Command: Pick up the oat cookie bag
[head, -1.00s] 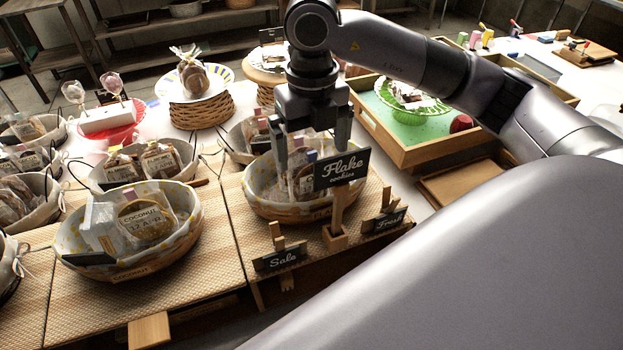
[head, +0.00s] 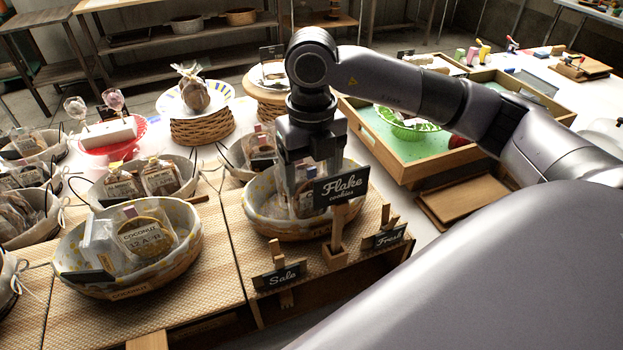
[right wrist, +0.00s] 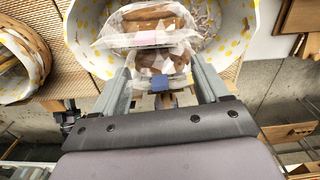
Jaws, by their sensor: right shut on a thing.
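My right gripper (head: 309,184) points down into the round basket (head: 256,216) behind the "Flake cookies" sign. In the right wrist view its fingers are shut on a clear cookie bag (right wrist: 163,64) with a blue tag, at the basket's lower edge in that view. A second clear bag (right wrist: 142,34) with a pink tag lies close beyond it, overlapping in view. The bags' labels are not readable, so I cannot tell which one is oat. In the head view the fingers and the sign largely hide the bags. My left gripper is not in view.
The Flake sign (head: 341,186) stands close in front of the basket, with small "Sale" (head: 282,276) and "Fresh" (head: 389,238) signs beside it. A coconut cookie basket (head: 185,262) stands to the left. A green-lined wooden tray (head: 419,172) lies to the right.

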